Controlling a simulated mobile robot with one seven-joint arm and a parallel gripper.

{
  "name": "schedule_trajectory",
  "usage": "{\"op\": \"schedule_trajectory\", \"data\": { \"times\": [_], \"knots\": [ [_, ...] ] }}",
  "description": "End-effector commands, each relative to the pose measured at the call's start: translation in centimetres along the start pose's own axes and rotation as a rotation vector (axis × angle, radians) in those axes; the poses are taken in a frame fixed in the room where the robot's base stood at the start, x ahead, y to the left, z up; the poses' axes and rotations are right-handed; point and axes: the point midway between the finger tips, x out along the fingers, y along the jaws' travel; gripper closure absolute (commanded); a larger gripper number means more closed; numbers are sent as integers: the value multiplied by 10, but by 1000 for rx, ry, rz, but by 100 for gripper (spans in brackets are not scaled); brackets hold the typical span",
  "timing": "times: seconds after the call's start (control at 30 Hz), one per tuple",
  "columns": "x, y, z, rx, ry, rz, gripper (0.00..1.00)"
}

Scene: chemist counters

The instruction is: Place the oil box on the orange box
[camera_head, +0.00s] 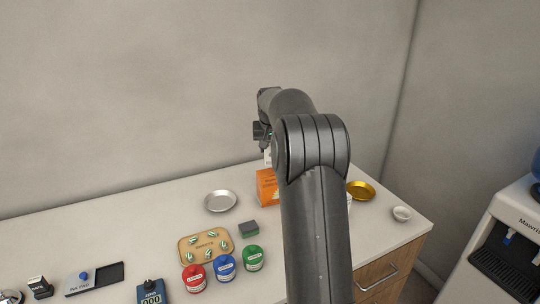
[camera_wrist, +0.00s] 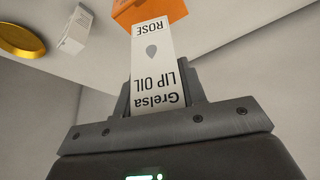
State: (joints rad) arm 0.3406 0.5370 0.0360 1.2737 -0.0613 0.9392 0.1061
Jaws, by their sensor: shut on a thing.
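The oil box (camera_wrist: 160,62) is a white carton lettered "Grelsa LIP OIL ROSE". In the wrist view it stands between the jaws of my gripper (camera_wrist: 165,95), which is shut on it. The orange box (camera_head: 267,187) stands on the counter behind my arm in the head view, partly hidden by it. It also shows at the top of the wrist view (camera_wrist: 140,9), just beyond the oil box's far end. I cannot tell whether the two boxes touch. In the head view a small white part of the oil box (camera_head: 267,156) shows above the orange box.
A silver plate (camera_head: 221,201) lies left of the orange box, and a gold plate (camera_head: 361,190) lies right. A white carton (camera_wrist: 76,30) stands near the orange box. Red, blue and green jars (camera_head: 226,267) and a pill tray (camera_head: 205,245) are at the front. The back-left counter is clear.

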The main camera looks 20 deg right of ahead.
Motion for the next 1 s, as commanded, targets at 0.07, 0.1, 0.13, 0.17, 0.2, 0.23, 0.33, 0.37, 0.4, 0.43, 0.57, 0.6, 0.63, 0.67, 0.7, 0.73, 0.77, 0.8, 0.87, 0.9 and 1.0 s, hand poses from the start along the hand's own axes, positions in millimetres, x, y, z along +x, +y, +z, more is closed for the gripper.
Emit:
{"op": "schedule_trajectory", "data": {
  "times": [0.07,0.1,0.13,0.17,0.2,0.23,0.33,0.37,0.4,0.43,0.57,0.6,0.63,0.67,0.7,0.73,0.77,0.8,0.87,0.9,1.0],
  "knots": [
    [11,1,6,0,-4,0,84],
    [17,1,8,0,-3,0,84],
    [22,1,10,0,-4,0,84],
    [25,1,11,0,-4,0,84],
    [28,1,12,0,-2,0,84],
    [30,1,13,0,-1,0,84],
    [30,1,13,0,0,0,84],
    [30,1,13,0,0,0,84],
    [30,1,13,0,0,0,84],
    [30,1,13,0,-1,0,84],
    [33,1,14,0,-2,0,84],
    [33,1,14,0,-2,0,61],
    [33,1,14,0,-1,0,58],
    [33,1,14,0,-1,0,56],
    [33,1,14,0,-2,0,52],
    [33,1,14,0,-1,0,50],
    [33,1,14,0,-1,0,48],
    [33,1,14,0,-1,0,44],
    [33,1,14,0,-1,0,40],
    [33,1,14,0,-1,0,40],
    [32,1,14,0,-1,0,40]
  ]
}}
